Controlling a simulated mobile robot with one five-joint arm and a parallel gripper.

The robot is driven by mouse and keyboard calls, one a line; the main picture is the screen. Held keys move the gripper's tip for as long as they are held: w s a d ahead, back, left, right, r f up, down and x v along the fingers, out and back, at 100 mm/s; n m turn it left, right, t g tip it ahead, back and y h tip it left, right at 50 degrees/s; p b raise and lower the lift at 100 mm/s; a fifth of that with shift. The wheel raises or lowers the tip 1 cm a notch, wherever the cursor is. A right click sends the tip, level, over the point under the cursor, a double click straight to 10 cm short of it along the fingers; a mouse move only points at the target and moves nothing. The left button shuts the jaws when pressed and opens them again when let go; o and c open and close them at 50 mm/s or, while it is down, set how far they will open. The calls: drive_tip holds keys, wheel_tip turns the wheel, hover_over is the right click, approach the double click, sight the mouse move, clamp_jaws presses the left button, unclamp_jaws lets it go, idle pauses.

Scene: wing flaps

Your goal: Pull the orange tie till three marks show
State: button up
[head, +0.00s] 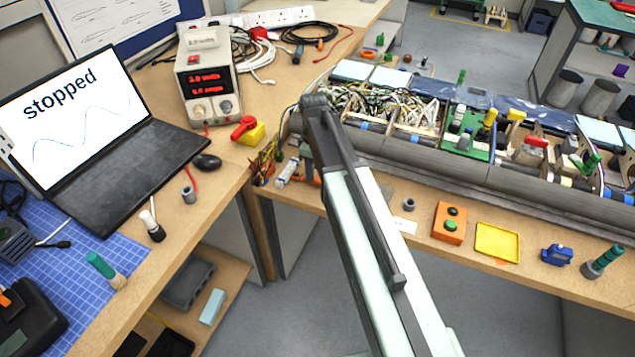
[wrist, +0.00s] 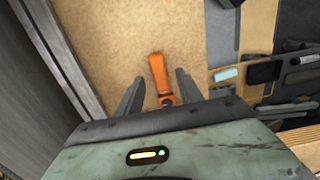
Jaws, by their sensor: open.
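In the wrist view an orange strip (wrist: 158,75), which looks like the orange tie, lies over a tan board. Its near end has a small round orange part. My gripper (wrist: 160,79) is open, with one dark finger on each side of the strip and a gap to both. I cannot tell how high the fingers are above it. No marks can be made out on the strip. In the head view my arm hides most of the gripper, and only a little orange (head: 314,180) shows beside it.
The long grey wing (head: 430,160) with open bays of wires lies right of my arm. An orange button box (head: 450,223) and yellow tray (head: 497,242) sit in front of it. On the left bench are a laptop (head: 90,130) reading "stopped" and a power supply (head: 208,85).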

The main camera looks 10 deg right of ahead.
wheel_tip(320, 180, down, 4)
drive_tip(key=shift+r+b, duration=0.15)
drive_tip(key=shift+b, duration=0.95)
drive_tip(key=shift+r, duration=0.1)
clamp_jaws()
